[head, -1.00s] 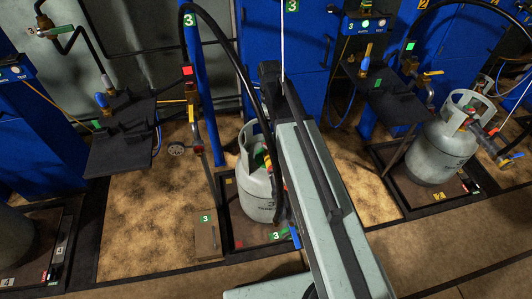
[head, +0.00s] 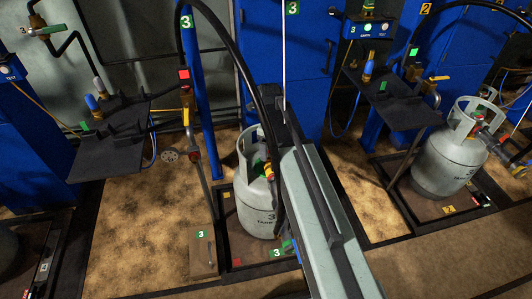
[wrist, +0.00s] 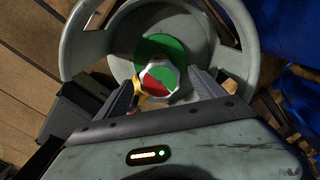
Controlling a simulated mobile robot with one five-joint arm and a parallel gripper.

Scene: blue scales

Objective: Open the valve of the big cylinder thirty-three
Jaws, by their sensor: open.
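The big grey cylinder thirty-three (head: 259,214) stands upright on a floor platform, marked with a 3. My arm crosses in front of its right side in the head view and hides part of it. In the wrist view I look down into its round grey collar (wrist: 82,42). The valve knob (wrist: 158,84), red, green and white, sits in the middle over a green disc (wrist: 158,47). My gripper (wrist: 163,80) is open, with one finger on each side of the knob. I cannot tell whether either finger touches it.
A black hose (head: 235,50) hangs down towards the cylinder. A dark shelf (head: 110,135) stands to the left. Another grey cylinder (head: 445,165) stands on a platform at the right. Brown floor lies open between the platforms.

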